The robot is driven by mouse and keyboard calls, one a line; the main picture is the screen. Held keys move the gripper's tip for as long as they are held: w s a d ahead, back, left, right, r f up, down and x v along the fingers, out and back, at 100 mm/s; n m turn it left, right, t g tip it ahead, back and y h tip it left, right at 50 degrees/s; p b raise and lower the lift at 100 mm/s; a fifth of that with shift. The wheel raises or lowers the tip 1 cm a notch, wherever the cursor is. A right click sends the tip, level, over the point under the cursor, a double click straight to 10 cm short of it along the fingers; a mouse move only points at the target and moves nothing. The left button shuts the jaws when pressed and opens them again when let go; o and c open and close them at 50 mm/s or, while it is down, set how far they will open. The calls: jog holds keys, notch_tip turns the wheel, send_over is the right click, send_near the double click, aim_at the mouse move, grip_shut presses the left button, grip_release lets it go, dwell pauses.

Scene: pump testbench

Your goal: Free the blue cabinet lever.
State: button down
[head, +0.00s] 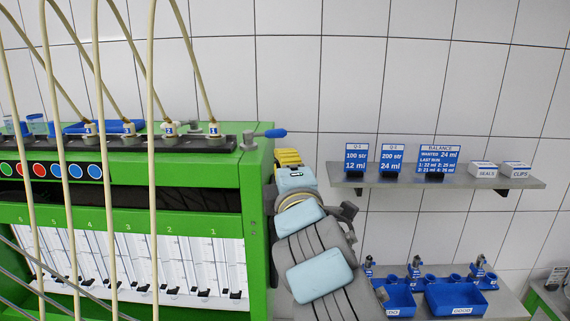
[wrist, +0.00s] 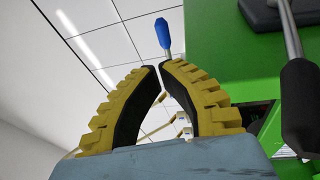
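The blue lever (head: 271,133) sticks out to the right from a grey fitting at the top right corner of the green cabinet (head: 257,200). My gripper (head: 287,156), with yellow fingers, is just below and right of it in the head view. In the wrist view, the blue lever (wrist: 163,33) shows beyond the fingertips, its stem partly behind the right finger. The two fingers of my gripper (wrist: 157,66) have black inner pads and curve together, with their tips almost meeting. Nothing is seen held between them. Contact with the lever cannot be told.
A black-handled rod (wrist: 299,95) stands close at the right in the wrist view. Pale hoses (head: 152,150) hang before the cabinet at left. A wall shelf (head: 430,182) with signs and boxes is at right. Below it are blue bins (head: 455,299). Tiled wall lies behind the lever.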

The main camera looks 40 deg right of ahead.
aim_at(274, 133)
jog(key=shift+p+x, duration=1.1)
jog(key=shift+x, duration=4)
jog(key=shift+y+p, duration=0.3)
jog(key=shift+p, duration=0.05)
jog(key=shift+d+n+t, duration=0.2)
jog(key=shift+n+t, duration=0.1)
jog(key=shift+y, duration=0.3)
